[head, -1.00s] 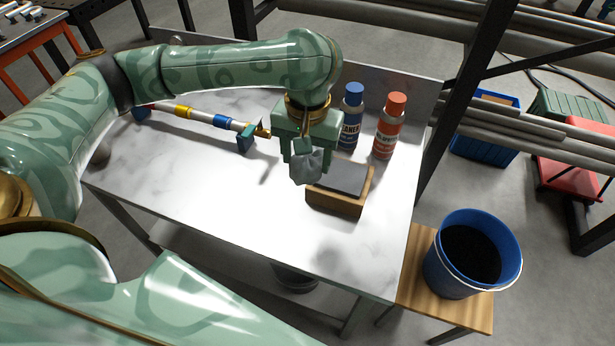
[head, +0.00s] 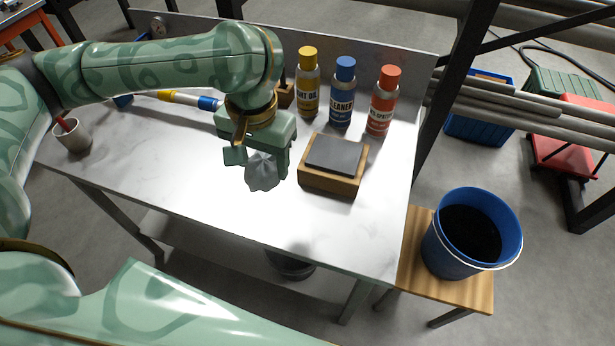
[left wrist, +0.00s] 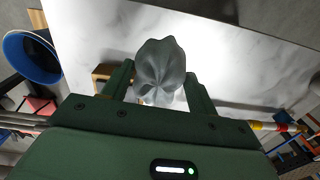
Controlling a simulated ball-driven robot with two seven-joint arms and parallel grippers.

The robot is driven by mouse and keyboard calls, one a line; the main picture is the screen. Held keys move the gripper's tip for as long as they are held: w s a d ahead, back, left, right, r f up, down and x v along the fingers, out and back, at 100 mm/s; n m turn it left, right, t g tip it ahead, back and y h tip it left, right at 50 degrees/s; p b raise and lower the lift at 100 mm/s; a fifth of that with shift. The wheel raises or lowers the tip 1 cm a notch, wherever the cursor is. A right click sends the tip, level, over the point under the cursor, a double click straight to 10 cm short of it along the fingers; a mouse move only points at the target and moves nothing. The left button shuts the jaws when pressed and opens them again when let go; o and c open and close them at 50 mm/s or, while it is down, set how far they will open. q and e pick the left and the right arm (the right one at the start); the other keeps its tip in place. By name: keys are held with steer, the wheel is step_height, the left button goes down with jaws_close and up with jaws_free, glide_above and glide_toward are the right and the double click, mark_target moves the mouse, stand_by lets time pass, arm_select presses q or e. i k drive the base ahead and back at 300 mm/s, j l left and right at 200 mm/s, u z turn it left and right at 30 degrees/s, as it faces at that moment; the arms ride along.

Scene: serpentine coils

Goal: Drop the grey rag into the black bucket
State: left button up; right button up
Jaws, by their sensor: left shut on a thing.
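The grey rag (head: 262,172) is crumpled and hangs from my left gripper (head: 258,152), which is shut on it above the marble tabletop, left of the wooden block. In the left wrist view the rag (left wrist: 160,68) sits between both fingers of the left gripper (left wrist: 160,84). A black bucket (head: 290,266) stands low under the table, below the front edge; the tabletop hides part of it. My right gripper is not in view.
A blue bucket (head: 437,240) with dark contents stands on a wooden stool (head: 415,268) at right. A wooden block with a dark pad (head: 328,182), yellow (head: 308,88), blue (head: 342,100) and orange (head: 382,108) bottles, and a cup (head: 72,136) are on the table (head: 215,190).

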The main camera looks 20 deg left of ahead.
mark_target(291, 260)
steer(key=k+j+u, duration=0.1)
steer(key=u, duration=0.2)
steer(key=k+j+u, duration=0.15)
steer(key=u, duration=0.15)
steer(key=k+z, duration=0.45)
steer(key=k, duration=0.2)
